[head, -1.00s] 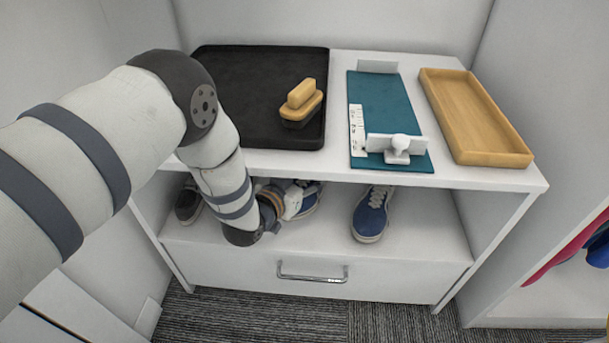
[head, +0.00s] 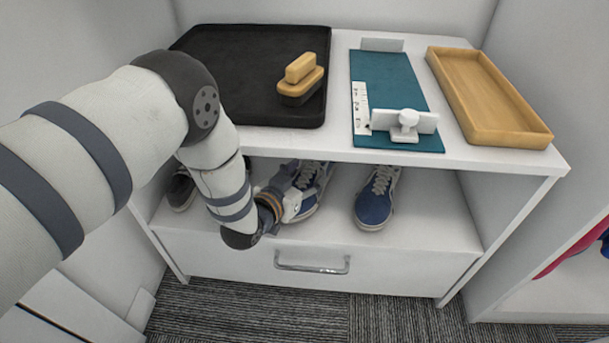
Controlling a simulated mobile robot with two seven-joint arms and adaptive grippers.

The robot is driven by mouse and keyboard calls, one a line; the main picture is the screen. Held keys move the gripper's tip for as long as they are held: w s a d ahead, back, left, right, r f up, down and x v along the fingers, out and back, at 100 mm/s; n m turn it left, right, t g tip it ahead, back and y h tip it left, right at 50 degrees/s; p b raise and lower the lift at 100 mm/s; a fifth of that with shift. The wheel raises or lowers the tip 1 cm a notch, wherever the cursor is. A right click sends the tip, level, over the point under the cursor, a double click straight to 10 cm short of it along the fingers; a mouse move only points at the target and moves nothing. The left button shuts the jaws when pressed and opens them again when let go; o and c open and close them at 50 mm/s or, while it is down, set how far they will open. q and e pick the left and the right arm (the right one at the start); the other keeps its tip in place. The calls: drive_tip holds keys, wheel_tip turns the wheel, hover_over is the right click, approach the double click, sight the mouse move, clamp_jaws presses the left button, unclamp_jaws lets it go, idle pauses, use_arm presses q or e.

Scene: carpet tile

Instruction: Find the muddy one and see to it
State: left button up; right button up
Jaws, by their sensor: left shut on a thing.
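A dark grey shoe (head: 181,189) is at the left, partly behind my arm. A blue shoe (head: 315,183) with pale laces is in the middle, and another blue shoe (head: 375,199) is to its right. My left gripper (head: 292,194) is shut on the middle blue shoe, at its left side; the fingertips are partly hidden. I cannot make out mud on any shoe from here. A brush (head: 301,76) with a wooden handle lies on the black tray (head: 225,75). My right gripper is not in view.
A teal board (head: 388,81) with white end pieces and a white strip lies on the cabinet top, beside a wooden tray (head: 487,97) that is empty. The shelf's upper edge hangs over the shoes. Below is a drawer with a metal handle (head: 312,267).

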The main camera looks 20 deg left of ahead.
use_arm(q)
drive_tip(key=shift+f, duration=0.3)
drive_tip(key=o, duration=1.6)
drive_tip(key=shift+c, duration=0.2)
